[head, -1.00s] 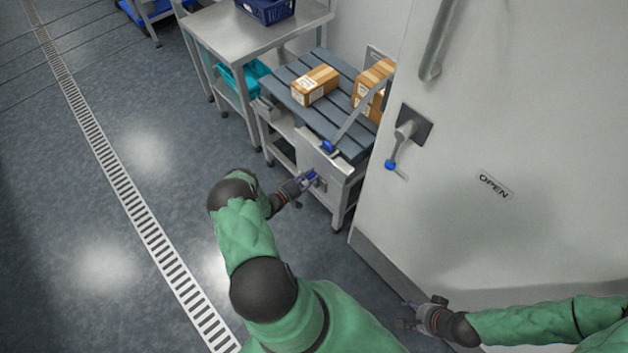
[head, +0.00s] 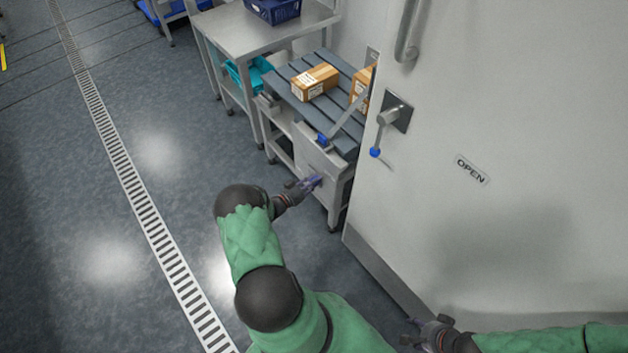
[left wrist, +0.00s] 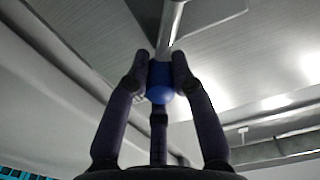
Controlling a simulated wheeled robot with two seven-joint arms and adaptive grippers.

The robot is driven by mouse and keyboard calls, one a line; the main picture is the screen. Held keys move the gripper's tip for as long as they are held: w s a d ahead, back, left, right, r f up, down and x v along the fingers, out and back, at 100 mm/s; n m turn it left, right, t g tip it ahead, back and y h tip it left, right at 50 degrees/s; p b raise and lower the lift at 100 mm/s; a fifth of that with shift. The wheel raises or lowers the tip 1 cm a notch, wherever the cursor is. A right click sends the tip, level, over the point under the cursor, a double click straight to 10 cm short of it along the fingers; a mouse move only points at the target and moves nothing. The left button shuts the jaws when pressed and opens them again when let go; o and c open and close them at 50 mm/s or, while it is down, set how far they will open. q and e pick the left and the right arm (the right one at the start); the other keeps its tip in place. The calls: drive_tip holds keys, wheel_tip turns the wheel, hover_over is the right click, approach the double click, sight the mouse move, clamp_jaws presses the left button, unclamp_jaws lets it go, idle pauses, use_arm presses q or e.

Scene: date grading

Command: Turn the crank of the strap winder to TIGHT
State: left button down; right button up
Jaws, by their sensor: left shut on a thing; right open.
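The strap winder's crank shows in the left wrist view as a metal arm (left wrist: 172,25) ending in a blue knob (left wrist: 160,82). My left gripper (head: 312,183) is shut on this knob, with its fingers around it, at the front side of the grey slatted bench (head: 296,112). In the head view the fingers largely hide the knob, and I cannot read any TIGHT mark. My right gripper (head: 416,332) is open and empty, low in front of the white door.
The white door (head: 520,110) with a blue-tipped handle (head: 375,152) and an OPEN label (head: 472,170) stands close on the right. Cardboard boxes (head: 315,82) lie on the bench. A steel table (head: 235,28) stands behind it. The floor at left is clear.

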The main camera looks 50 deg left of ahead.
use_arm(q)
drive_tip(key=shift+d+f+m, duration=0.6)
drive_tip(key=shift+d+m, duration=0.1)
drive_tip(key=shift+d, duration=0.2)
drive_tip(key=c, duration=1.1)
unclamp_jaws()
drive_tip(key=shift+o, duration=0.2)
drive_tip(key=shift+a, duration=0.1)
drive_tip(key=shift+a, duration=0.15)
drive_tip(key=shift+s+a+r, duration=0.1)
drive_tip(key=shift+s, duration=0.2)
drive_tip(key=s, duration=1.1)
drive_tip(key=shift+s+a, duration=0.15)
drive_tip(key=shift+a, duration=0.15)
